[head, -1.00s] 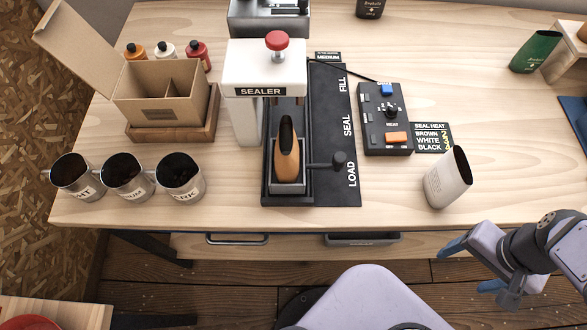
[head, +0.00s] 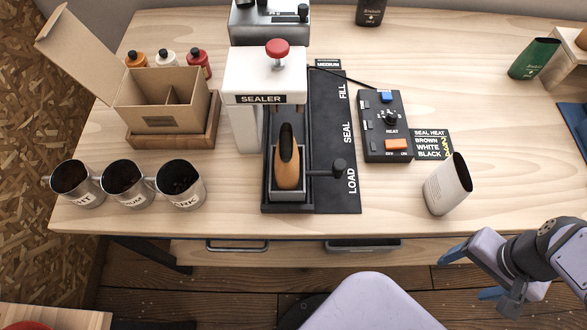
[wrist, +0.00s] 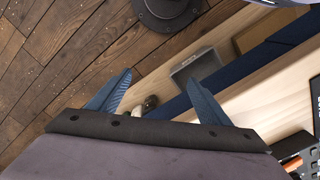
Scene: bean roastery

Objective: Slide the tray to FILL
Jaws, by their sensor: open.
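The tray (head: 290,195) is a small grey metal box at the LOAD end of the black track. A brown pouch (head: 288,165) stands upright in it with its top open. A dark knob (head: 340,165) on a rod sticks out from the tray's right side. The track's label strip (head: 335,130) reads LOAD, SEAL and FILL from near to far. My gripper (head: 468,275) is at the lower right, off the table's front edge, well apart from the tray. Its blue fingers are spread and empty in the wrist view (wrist: 155,95).
The white sealer (head: 265,75) with a red knob stands over the track beyond the tray. A control box (head: 385,125) and a white pouch (head: 447,185) are to the right. Several metal cups (head: 125,185) and a cardboard box (head: 160,100) are on the left. Table between white pouch and track is clear.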

